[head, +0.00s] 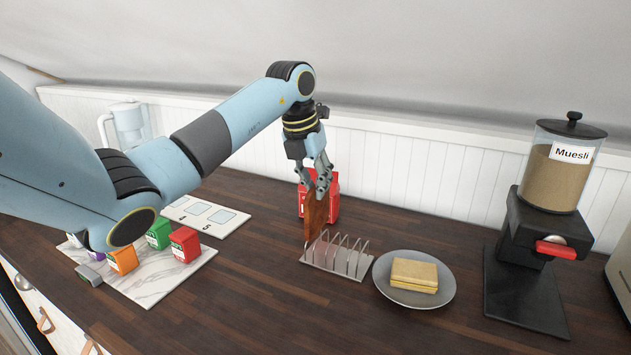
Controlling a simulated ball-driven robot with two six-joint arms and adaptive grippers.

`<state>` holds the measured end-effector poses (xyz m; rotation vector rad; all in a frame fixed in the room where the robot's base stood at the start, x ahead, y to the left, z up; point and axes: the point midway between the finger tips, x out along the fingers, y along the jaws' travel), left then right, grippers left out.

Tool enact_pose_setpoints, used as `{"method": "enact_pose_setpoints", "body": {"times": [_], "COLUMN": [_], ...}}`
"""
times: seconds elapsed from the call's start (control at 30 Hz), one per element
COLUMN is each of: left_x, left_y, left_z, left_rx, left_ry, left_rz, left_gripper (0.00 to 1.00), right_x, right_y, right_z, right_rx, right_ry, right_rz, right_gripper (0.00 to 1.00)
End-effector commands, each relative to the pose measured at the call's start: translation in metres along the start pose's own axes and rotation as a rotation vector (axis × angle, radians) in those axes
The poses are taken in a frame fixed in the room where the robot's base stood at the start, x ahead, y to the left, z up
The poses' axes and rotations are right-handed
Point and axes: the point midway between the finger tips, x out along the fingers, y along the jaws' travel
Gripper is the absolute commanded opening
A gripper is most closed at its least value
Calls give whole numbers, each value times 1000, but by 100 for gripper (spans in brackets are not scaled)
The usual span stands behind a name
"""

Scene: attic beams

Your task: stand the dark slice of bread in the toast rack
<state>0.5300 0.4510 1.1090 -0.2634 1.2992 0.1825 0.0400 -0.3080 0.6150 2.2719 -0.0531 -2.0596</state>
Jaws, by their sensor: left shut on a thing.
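My left gripper (321,186) is shut on the dark slice of bread (315,216), a reddish-brown slab hanging upright below the fingers. The toast rack (338,258), a pale metal base with several wire loops, stands on the counter just below and to the right of the slice. The slice's lower edge is close to the rack's left end; I cannot tell whether it touches the rack or is between its wires. My right gripper is not in view.
A grey plate (445,298) with pale bread slices (414,275) is right of the rack. A muesli dispenser (555,175) stands further right. A red packet (333,200) is behind the slice. Coloured boxes sit on a marble board (155,287) at left. The front counter is clear.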

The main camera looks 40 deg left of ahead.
Motion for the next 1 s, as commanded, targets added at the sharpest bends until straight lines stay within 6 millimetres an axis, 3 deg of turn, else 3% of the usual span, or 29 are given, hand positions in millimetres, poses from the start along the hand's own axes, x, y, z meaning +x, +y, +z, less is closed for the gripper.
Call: {"method": "enact_pose_setpoints", "body": {"times": [0.7,1.0], "left_x": [48,56], "left_y": [4,5], "left_z": [-12,-14], "left_rx": [0,0], "left_ry": [0,0], "left_rz": [-1,-1], "left_gripper": [0,0], "right_x": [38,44], "right_y": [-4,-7], "right_z": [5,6], "right_rx": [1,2], "right_ry": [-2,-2], "right_rz": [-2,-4], "right_gripper": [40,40]}}
